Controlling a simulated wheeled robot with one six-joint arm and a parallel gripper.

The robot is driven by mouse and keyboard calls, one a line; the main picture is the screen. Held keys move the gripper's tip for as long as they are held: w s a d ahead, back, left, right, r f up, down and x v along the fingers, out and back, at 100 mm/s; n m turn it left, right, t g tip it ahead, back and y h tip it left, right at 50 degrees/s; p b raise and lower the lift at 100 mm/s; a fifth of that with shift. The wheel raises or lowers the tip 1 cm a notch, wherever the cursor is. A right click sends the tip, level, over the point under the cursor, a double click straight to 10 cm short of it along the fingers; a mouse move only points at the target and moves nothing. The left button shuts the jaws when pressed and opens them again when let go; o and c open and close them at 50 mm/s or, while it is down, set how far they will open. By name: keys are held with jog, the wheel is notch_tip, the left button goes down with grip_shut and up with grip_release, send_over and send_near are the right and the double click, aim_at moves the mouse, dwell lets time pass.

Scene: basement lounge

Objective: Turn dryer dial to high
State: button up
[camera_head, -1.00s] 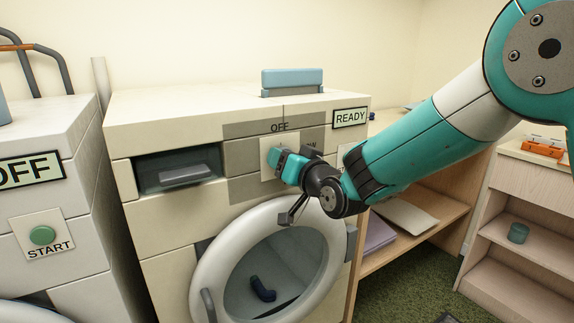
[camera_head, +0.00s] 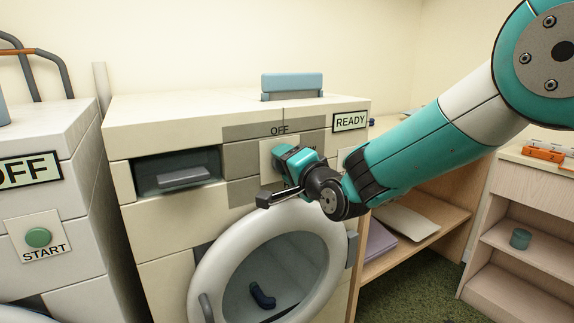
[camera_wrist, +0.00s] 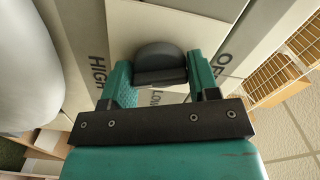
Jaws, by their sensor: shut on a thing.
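The dryer (camera_head: 180,112) is the cream machine in the middle of the head view, its display reading READY (camera_head: 350,121). My gripper (camera_head: 287,158) is at the light dial plate (camera_head: 265,150), below the OFF label, and hides the dial there. In the wrist view, the dark grey dial (camera_wrist: 160,62) sits between the two teal fingers of my gripper (camera_wrist: 163,80), which is shut on it. Around it I read HIGH (camera_wrist: 97,72) at left, OFF (camera_wrist: 223,66) at right and part of LOW (camera_wrist: 155,97) below. I cannot tell which setting the dial points to.
The round dryer door (camera_head: 215,255) lies just below my gripper, with a dark blue item (camera_head: 262,297) behind its glass. A washer with a START button (camera_head: 39,237) stands at left. Wooden shelves (camera_head: 425,210) are at right.

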jog(key=shift+f+m, duration=0.1)
jog(key=shift+m, duration=0.2)
dwell(0.4)
jog(key=o, duration=0.9)
jog(key=shift+s, duration=0.1)
jog(key=b+v, duration=0.2)
jog(key=v, duration=1.5)
jog(key=shift+s+d+b, duration=0.1)
jog(key=shift+d+b, duration=0.05)
jog(key=shift+b, duration=0.15)
